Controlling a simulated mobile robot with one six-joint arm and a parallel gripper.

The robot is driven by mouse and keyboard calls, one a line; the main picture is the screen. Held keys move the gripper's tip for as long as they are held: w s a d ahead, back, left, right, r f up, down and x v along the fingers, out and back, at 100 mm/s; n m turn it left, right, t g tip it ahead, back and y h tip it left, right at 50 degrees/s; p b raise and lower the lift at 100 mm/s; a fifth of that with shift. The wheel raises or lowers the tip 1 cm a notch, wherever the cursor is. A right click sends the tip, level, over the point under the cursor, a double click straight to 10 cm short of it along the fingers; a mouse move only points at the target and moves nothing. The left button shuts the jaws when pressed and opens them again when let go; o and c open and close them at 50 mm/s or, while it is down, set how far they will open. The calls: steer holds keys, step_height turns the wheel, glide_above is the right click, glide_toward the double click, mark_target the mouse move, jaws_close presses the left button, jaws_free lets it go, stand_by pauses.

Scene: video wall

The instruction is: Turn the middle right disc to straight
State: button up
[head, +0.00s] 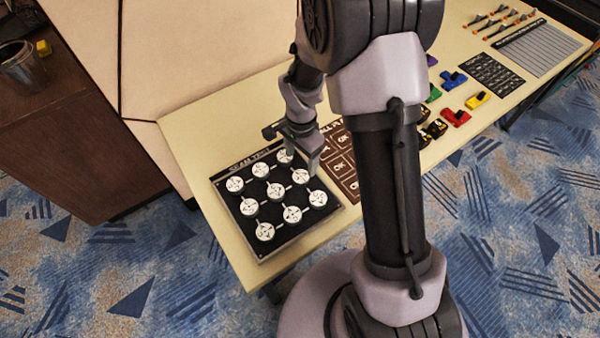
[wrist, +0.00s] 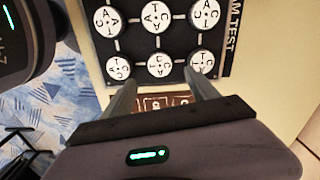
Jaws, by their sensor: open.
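The dark board (head: 243,244) on the table carries white lettered discs in three rows of three, joined by pale lines. The middle right disc (head: 300,176) is round and white with small dark letters. It also shows in the wrist view (wrist: 160,64), in the middle of the lower row there; its exact turn is too small to read. My gripper (head: 312,163) is over the board's right side, close to this disc. In the wrist view my gripper (wrist: 162,79) is open and empty, its two fingertips spread either side of the disc's line, apart from it.
The top right disc (wrist: 202,62) and bottom right disc (wrist: 118,67) lie close beside the fingertips. A brown panel (head: 341,172) adjoins the board. Coloured toy cars (head: 456,118) and a dark grid sheet (head: 491,75) lie farther right on the table.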

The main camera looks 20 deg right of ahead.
mark_target(301, 176)
step_height(301, 176, down, 8)
steer(key=shift+f+b, duration=0.1)
steer(key=shift+b, duration=1)
steer(key=c, duration=1.4)
